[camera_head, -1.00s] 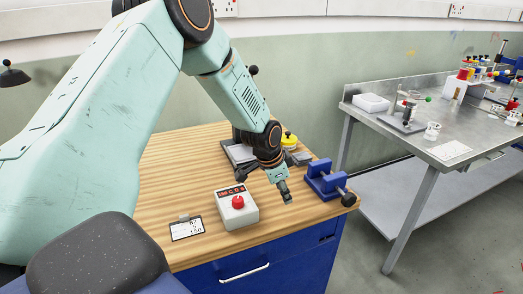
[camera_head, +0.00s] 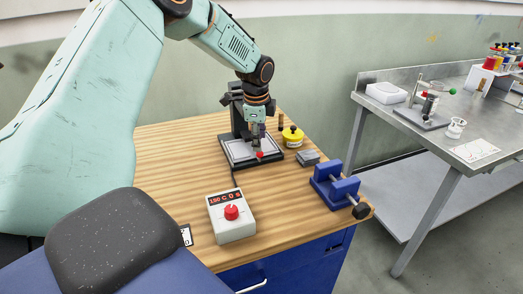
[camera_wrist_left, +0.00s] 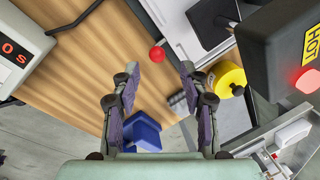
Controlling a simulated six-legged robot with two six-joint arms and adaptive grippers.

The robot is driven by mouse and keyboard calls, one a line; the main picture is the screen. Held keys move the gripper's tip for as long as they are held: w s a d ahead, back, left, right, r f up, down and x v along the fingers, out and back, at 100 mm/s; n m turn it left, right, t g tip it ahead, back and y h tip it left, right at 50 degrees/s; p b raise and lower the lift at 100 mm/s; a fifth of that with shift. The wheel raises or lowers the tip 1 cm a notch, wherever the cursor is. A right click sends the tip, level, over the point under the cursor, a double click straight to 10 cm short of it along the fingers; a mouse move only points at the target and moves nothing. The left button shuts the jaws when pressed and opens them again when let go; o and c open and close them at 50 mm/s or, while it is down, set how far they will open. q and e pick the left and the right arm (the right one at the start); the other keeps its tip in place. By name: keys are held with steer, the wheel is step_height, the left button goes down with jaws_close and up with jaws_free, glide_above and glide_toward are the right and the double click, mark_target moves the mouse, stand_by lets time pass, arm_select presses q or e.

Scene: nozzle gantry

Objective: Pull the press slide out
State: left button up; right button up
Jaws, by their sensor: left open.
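The press (camera_head: 236,105) is a black machine at the back of the wooden bench. Its slide (camera_head: 236,150) is a light grey plate in a dark frame at the foot of the press, with a red ball knob (camera_head: 260,155) at its front. My left gripper (camera_head: 256,149) points down over the knob side of the slide, its fingers partly overlapping the plate. In the left wrist view the open fingers (camera_wrist_left: 160,70) are apart, and the red knob (camera_wrist_left: 157,55) shows just beyond the gap between their tips. Nothing is between the fingers. My right gripper is not in view.
A yellow round tin (camera_head: 292,137) and a small grey block (camera_head: 308,158) are right of the slide. A blue vise (camera_head: 335,186) stands at the bench's right edge. A control box (camera_head: 232,217) with a red knob is in front. A HOT label (camera_wrist_left: 313,45) marks the press.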

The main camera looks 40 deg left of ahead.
arm_select(q)
steer(key=f, duration=0.5)
steer(key=shift+w+a+f+b, duration=0.15)
steer(key=shift+a+f+b, duration=0.05)
steer(key=shift+a+b, duration=0.1)
steer(key=shift+w+f, duration=0.15)
steer(key=shift+s+d+r, duration=0.2)
steer(key=shift+d+r, duration=0.05)
steer(key=shift+a, duration=0.15)
steer(key=c, duration=0.3)
steer(key=shift+w+f, duration=0.15)
steer(key=shift+f, duration=0.1)
steer(key=c, duration=0.3)
steer(key=shift+r, duration=0.15)
jaws_close()
steer(key=shift+w, duration=0.1)
